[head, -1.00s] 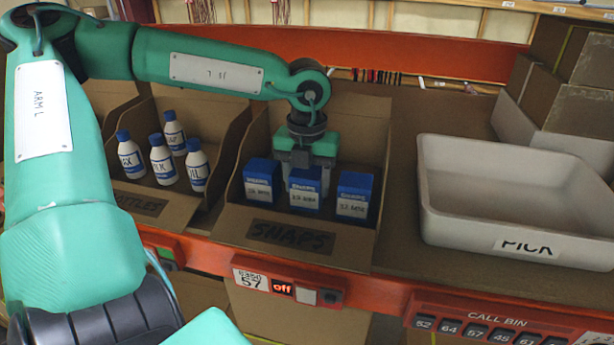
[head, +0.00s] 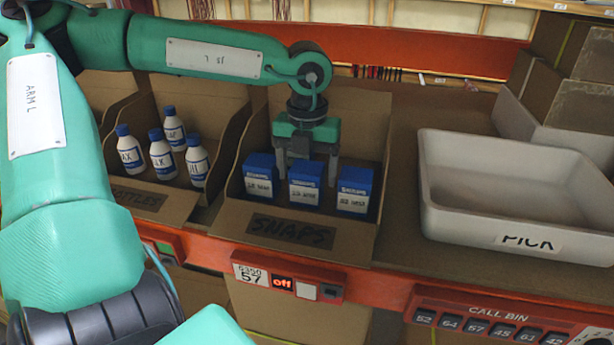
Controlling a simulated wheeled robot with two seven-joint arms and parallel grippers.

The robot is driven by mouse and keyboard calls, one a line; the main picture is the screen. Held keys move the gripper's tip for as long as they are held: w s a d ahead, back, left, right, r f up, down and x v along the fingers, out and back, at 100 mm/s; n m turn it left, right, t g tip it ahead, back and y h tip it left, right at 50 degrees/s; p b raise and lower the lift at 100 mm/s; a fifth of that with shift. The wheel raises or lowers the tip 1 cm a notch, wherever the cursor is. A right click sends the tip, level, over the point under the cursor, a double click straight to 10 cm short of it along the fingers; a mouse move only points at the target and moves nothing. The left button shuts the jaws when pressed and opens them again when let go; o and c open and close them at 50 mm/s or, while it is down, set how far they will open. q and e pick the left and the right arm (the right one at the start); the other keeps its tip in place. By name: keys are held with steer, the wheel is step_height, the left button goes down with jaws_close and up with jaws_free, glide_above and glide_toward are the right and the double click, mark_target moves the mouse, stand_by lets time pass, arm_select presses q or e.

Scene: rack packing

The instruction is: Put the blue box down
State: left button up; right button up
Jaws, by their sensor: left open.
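Three blue boxes with white labels stand upright in a row in the cardboard bin marked SNAPS: a left box (head: 260,178), a middle box (head: 304,184) and a right box (head: 354,189). The SNAPS bin (head: 228,222) sits on the shelf in the middle of the head view. My left gripper (head: 307,176) points down into this bin, open, its fingers just behind and above the middle box. The fingertips are partly hidden behind the boxes. I cannot tell whether they touch a box. My right gripper does not show.
A bin of several white bottles (head: 162,158) stands left of the SNAPS bin. A white PICK tray (head: 450,218) sits to the right and looks empty. Cardboard boxes (head: 585,115) are stacked behind it. An orange rail with button panels runs along the front.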

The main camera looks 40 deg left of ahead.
arm_select(q)
step_height(320, 180, up, 9)
steer(key=b, duration=0.3)
steer(key=shift+r, duration=0.75)
